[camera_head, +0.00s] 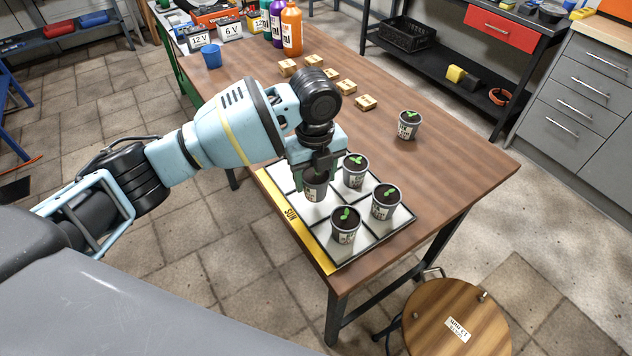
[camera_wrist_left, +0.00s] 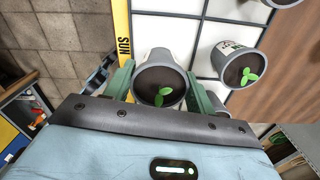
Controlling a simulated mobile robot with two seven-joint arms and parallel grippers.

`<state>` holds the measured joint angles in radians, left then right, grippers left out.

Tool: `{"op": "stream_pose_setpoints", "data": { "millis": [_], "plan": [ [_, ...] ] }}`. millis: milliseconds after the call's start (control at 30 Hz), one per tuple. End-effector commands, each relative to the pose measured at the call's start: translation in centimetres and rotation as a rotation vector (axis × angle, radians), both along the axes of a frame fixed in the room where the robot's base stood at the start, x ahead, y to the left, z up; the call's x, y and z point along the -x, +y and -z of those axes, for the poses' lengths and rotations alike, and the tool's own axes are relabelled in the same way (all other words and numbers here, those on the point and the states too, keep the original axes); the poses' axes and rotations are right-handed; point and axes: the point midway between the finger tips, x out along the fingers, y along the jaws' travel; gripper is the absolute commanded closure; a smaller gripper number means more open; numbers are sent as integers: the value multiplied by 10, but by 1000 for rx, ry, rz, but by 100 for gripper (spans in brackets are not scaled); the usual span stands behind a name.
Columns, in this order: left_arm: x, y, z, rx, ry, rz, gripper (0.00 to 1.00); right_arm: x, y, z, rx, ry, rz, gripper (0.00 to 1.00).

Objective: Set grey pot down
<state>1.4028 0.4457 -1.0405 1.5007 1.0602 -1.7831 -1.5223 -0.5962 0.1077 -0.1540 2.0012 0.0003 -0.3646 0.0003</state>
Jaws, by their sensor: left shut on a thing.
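My left gripper (camera_head: 316,165) is shut on a grey pot (camera_head: 315,187) with dark soil and a green seedling. In the wrist view the held pot (camera_wrist_left: 160,85) sits upright between the two green fingers. The pot is over the white gridded tray (camera_head: 376,234) with the yellow SUN strip (camera_head: 291,213). I cannot tell whether its base touches the tray. Three more grey pots stand on the tray: one behind right (camera_head: 355,171), one at the right (camera_head: 385,202), one in front (camera_head: 345,225). My right gripper is not in view.
Another potted seedling (camera_head: 407,125) stands alone on the wooden table (camera_head: 470,150). A round stool (camera_head: 455,320) stands by the near right corner.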

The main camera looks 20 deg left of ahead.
Motion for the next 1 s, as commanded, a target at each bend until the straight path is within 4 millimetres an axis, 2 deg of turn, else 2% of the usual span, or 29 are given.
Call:
{"op": "stream_pose_setpoints", "data": {
  "millis": [333, 500, 567, 967, 1000],
  "plan": [
    [-11, 2, 1, 0, -1, -1, 70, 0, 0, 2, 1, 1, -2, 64],
    [-9, 2, 29, -2, 1, 0, 70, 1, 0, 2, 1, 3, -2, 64],
    [-9, 2, 34, -2, -1, 0, 70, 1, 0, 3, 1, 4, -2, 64],
    [-9, 2, 39, -1, -1, 1, 70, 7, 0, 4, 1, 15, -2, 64],
    [-9, 2, 39, -1, -1, 1, 41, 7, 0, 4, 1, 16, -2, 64]
  ]
}}
